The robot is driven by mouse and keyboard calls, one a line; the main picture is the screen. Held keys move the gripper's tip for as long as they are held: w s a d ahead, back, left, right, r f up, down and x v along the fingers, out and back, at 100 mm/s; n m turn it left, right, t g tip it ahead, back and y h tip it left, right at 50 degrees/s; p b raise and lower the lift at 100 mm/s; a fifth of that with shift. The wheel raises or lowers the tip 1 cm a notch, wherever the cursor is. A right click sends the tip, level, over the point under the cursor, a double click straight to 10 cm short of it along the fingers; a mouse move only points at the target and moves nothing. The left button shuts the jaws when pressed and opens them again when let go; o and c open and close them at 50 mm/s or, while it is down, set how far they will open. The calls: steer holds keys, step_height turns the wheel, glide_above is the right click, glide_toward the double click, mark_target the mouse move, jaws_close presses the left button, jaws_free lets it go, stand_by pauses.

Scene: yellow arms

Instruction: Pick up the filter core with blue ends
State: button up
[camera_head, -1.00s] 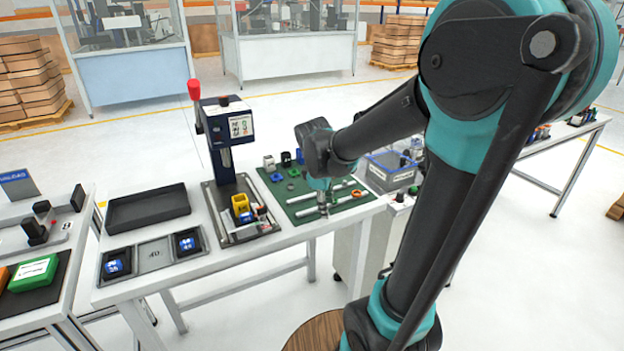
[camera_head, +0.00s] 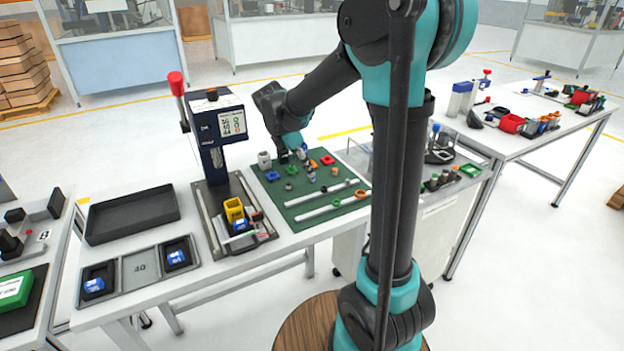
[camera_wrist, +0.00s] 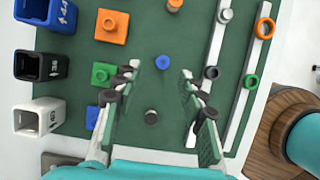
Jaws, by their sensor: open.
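A small round piece with a blue top (camera_wrist: 151,61), apparently the filter core with blue ends, stands on the green mat (camera_wrist: 160,150) in the wrist view. My gripper (camera_wrist: 160,72) is open, and its two green-padded fingers lie on either side of this piece in the picture, with nothing held. Their height above the mat is hard to judge. A grey-topped round piece (camera_wrist: 151,116) stands nearer the wrist. In the head view my gripper (camera_head: 300,150) is over the back part of the mat; I cannot single out the blue-ended core there.
Blue, black and white square holders (camera_wrist: 40,65) line the wrist view's left side. Orange (camera_wrist: 111,26), green and blue square pieces lie nearby. White rails (camera_wrist: 238,90) with rings are at right. A press (camera_head: 218,130) stands left of the mat.

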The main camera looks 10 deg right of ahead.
mark_target(312, 179)
steer(key=x, duration=0.4)
steer(key=shift+s+d+r, duration=0.1)
steer(key=shift+d, duration=0.2)
steer(key=shift+c, duration=0.3)
steer(key=c, duration=0.7)
